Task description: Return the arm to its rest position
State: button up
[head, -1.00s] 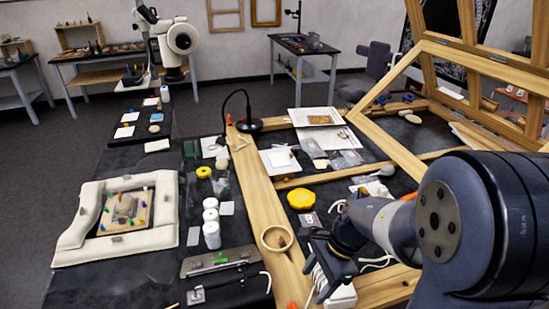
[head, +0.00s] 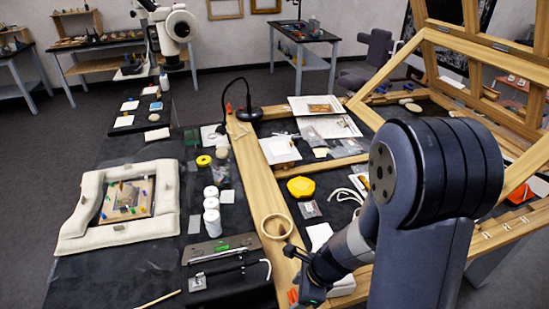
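My arm stands at the right of the head view, with its large dark joint nearest the camera. My gripper (head: 312,286) is at the lower middle, low in the picture and just right of the light wooden beam. Its fingers are small, dark and partly cut off by the bottom edge, so I cannot tell whether they are open or shut. I see nothing clearly held in it.
A wooden ring (head: 277,226) sits on the beam near my gripper. A yellow lid (head: 301,187), white jars (head: 211,215) and a tool case (head: 222,258) lie close by. A padded frame (head: 75,229) is at the left. Wooden frames (head: 450,85) rise behind my arm.

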jog(key=m+t, duration=0.1)
jog(key=m, duration=0.2)
jog(key=m+t+h, duration=0.1)
jog(key=m, duration=0.2)
jog(key=shift+s+a+m, duration=0.1)
jog(key=shift+s+m, duration=0.05)
jog(key=shift+m, duration=0.15)
jog(key=shift+a+m+t+h+b, duration=0.15)
jog(key=shift+m+t+h, duration=0.3)
jog(key=shift+m, duration=0.95)
jog(key=shift+d+m+t+h+b, duration=0.15)
jog(key=shift+m+t+h, duration=0.3)
jog(key=shift+m, duration=0.95)
jog(key=shift+a, duration=0.1)
